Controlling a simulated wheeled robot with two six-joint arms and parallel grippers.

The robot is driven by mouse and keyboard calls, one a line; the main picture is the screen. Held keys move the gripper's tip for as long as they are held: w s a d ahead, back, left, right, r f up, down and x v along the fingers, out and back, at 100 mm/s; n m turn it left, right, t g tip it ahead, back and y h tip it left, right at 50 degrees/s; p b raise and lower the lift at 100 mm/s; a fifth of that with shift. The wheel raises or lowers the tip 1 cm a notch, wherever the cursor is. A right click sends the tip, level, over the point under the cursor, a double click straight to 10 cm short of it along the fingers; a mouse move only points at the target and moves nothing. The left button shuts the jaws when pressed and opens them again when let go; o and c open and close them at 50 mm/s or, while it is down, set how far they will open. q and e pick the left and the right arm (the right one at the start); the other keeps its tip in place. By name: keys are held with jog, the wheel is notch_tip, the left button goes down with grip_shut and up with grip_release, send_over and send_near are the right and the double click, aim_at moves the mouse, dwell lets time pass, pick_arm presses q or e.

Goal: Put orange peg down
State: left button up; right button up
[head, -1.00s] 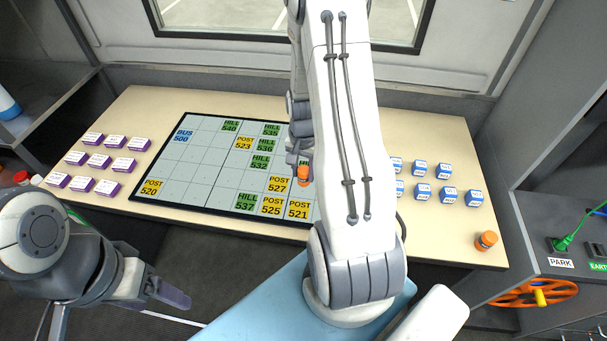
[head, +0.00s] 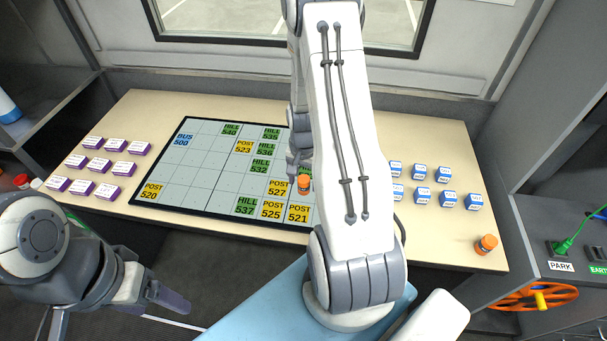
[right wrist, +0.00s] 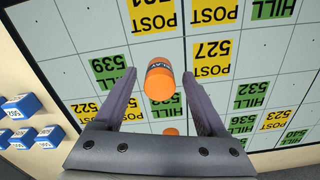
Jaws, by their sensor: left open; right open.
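An orange peg (head: 303,184) with a dark band is over the board (head: 210,170), near the tile marked 527; it also shows in the right wrist view (right wrist: 159,84). My right gripper (right wrist: 160,85) is open, with a finger on each side of this peg and gaps showing. In the head view my right arm hides most of that gripper and part of the board. I cannot tell whether the peg's base touches the board. A second orange shape (right wrist: 170,131) shows behind the gripper's palm. My left gripper (head: 115,310) is open and empty, low at the left.
Another orange peg (head: 486,244) stands at the table's right front corner. Several blue-and-white blocks (head: 446,200) stand right of the board, several purple-and-white blocks (head: 82,187) left of it. Yellow, green and blue tiles lie on the board. An orange wheel (head: 535,297) is at the lower right.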

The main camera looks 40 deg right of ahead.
aim_at(303, 180)
notch_tip(303, 180, up, 12)
jog(key=shift+r+b, duration=0.15)
jog(key=shift+b, duration=0.25)
jog(key=s+a+r+n, duration=0.1)
jog(key=a+r+n, duration=0.25)
jog(key=a, duration=0.55)
jog(key=a+r+n, duration=0.2)
jog(key=a+n, duration=0.3)
jog(key=a, duration=0.4)
jog(key=s+a+r+n+y, duration=0.1)
jog(key=s+a+r+n, duration=0.1)
jog(key=s+a+n, duration=0.9)
jog(key=s+a, duration=0.1)
jog(key=s, duration=0.3)
jog(key=shift+s+a+r, duration=0.15)
jog(key=shift+a+r, duration=0.25)
jog(key=shift+n, duration=0.25)
